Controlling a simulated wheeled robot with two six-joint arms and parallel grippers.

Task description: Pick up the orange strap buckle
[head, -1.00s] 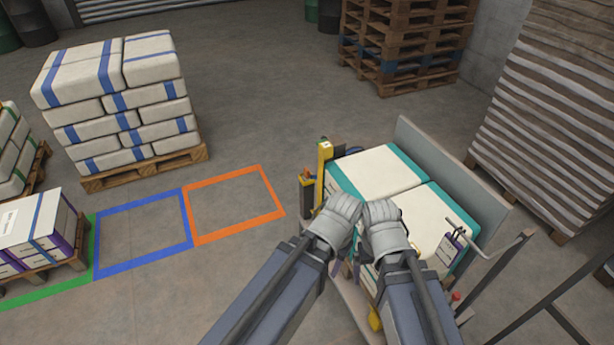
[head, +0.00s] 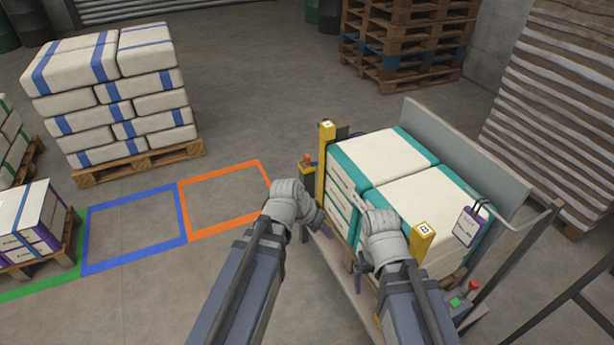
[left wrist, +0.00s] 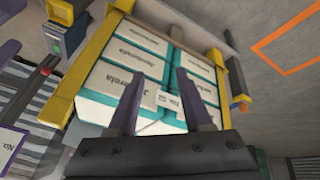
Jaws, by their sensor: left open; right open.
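A small orange piece (head: 307,159) sits on top of the dark and yellow unit at the left of the sack stack; I cannot tell whether it is the strap buckle. An orange bit (left wrist: 242,106) also shows near the right yellow post in the left wrist view. My left gripper (head: 323,222) is open and empty, below and right of the orange piece, in front of the stack. In the left wrist view its purple fingers (left wrist: 160,98) stand apart before the sacks. My right gripper (head: 358,244) is open at the stack's front side.
Teal-edged white sacks (head: 425,205) stand on a platform between yellow posts (head: 326,165), with a grey panel (head: 470,150) behind. A purple tag (head: 468,226) hangs at the right. Orange (head: 225,200) and blue (head: 135,235) floor outlines are empty.

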